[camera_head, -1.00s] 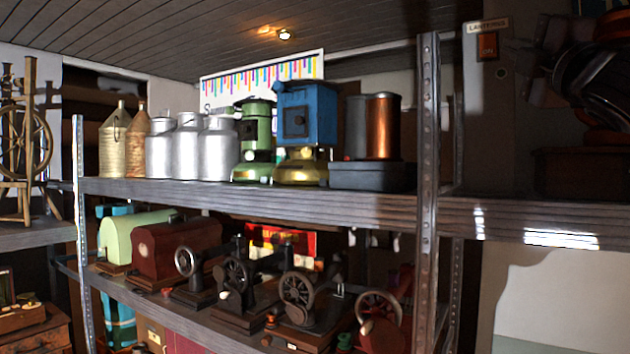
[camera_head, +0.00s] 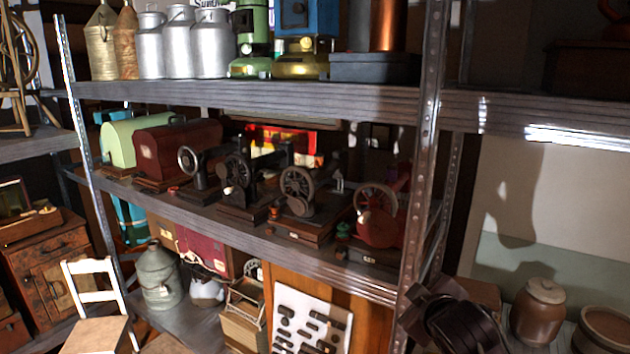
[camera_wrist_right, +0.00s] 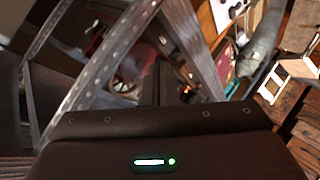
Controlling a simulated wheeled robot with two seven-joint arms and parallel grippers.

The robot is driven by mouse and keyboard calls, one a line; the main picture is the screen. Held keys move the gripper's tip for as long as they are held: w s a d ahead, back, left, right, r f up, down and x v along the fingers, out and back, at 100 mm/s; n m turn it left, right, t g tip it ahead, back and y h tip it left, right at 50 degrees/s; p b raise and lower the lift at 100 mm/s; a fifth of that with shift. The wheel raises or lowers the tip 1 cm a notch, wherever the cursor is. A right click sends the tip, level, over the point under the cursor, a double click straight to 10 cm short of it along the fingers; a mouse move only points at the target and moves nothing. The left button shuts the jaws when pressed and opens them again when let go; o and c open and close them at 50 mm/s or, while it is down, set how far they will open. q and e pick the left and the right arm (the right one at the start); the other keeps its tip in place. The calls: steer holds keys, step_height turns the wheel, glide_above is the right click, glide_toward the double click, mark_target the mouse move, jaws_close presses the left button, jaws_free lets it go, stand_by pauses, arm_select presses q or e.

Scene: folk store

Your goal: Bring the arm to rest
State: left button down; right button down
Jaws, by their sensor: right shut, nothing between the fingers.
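My right gripper (camera_wrist_right: 166,78) shows in the right wrist view as dark, narrow fingers beyond the dark wrist housing with a green light. It is shut and empty. In the head view a dark shape (camera_head: 455,318) at the lower right, in front of the foot of the metal post, looks like my right arm; its fingers cannot be made out there. My left arm and gripper are not in view.
A metal shelf post (camera_head: 424,170) stands close by the right arm, and posts also cross the wrist view (camera_wrist_right: 95,75). Sewing machines (camera_head: 300,190) fill the middle shelf (camera_head: 200,207). Stoneware jars (camera_head: 538,308) stand at the right; a white chair (camera_head: 90,268) stands at the left.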

steer(key=s+f+m+g, duration=0.45)
steer(key=s+f, duration=0.55)
steer(key=s, duration=0.3)
steer(key=s+f+m+g, duration=0.3)
steer(key=s+f+g, duration=0.2)
steer(key=s+f, duration=0.7)
steer(key=s+f+b, duration=0.2)
steer(key=f+b, duration=0.1)
steer(key=f, duration=1.4)
steer(key=s+f+b, duration=0.2)
steer(key=f+b, duration=0.1)
steer(key=f, duration=1.3)
steer(key=s+d+f+g+b, duration=0.1)
steer(key=s+d+f+b, duration=0.1)
steer(key=s+f, duration=0.8)
steer(key=s+d+f+g+b, duration=0.1)
steer(key=s+d+f+b, duration=0.1)
steer(key=s+f, duration=0.7)
step_height(320, 180, down, 6)
steer(key=shift+s+f+b, duration=0.1)
steer(key=shift+s+b, duration=0.25)
steer(key=shift+b, duration=0.55)
steer(key=shift+s+n, duration=0.1)
steer(key=shift+n, duration=0.15)
